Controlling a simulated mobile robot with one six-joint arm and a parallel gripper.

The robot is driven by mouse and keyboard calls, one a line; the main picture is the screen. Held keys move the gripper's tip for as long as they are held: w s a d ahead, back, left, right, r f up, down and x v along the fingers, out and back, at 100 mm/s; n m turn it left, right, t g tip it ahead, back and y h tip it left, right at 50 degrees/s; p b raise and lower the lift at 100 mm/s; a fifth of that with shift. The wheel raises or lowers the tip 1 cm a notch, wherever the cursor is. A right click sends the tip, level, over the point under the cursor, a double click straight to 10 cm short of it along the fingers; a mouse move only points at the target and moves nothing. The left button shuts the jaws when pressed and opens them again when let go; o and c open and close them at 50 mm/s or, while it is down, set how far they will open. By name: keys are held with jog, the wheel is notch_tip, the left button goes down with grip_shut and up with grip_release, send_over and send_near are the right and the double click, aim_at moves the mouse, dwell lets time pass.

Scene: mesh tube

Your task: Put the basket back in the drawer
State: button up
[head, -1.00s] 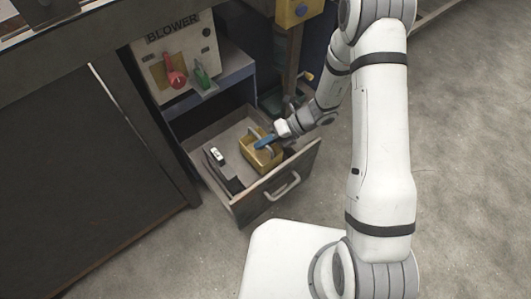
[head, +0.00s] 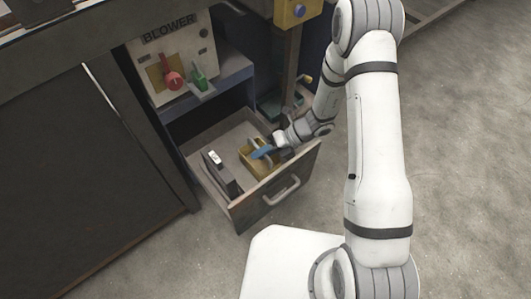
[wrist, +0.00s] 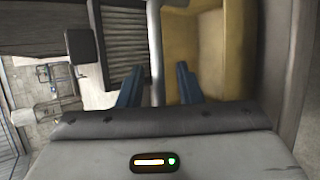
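The yellow basket (head: 252,166) sits inside the open drawer (head: 240,212), toward its right side. It fills the upper right of the wrist view (wrist: 195,50). My gripper (head: 262,152) is low over the basket, and its blue fingers partly hide it in the head view. In the wrist view, my gripper's fingers (wrist: 158,88) are apart, with the basket's thin grey handle bar (wrist: 154,45) between them. A gap shows on each side of the bar. The basket's underside is hidden.
A dark item with a white top (head: 215,158) stands in the drawer left of the basket. The drawer front has a pale handle (head: 282,191). Above is the blower panel (head: 172,62) with red and green levers. The floor at right is clear.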

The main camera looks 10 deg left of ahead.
jog(key=shift+r, duration=0.25)
jog(key=p+v, duration=0.4)
jog(key=v, duration=0.8)
jog(key=shift+p, duration=0.4)
jog(key=s+d+r+n+t+h, duration=0.1)
jog(key=s+d+r+n+h, duration=0.2)
jog(key=r+n, duration=0.5)
jog(key=s+d+r+n+t+h, duration=0.2)
jog(key=s+d+r+n, duration=0.4)
jog(key=r+n, duration=0.3)
jog(key=s+d+r+n+t+h, duration=0.2)
jog(key=s+d+r+n+h, duration=0.3)
jog(key=n, duration=0.6)
notch_tip(320, 180, up, 4)
jog(key=shift+s+d+f, duration=0.25)
jog(key=shift+d, duration=0.7)
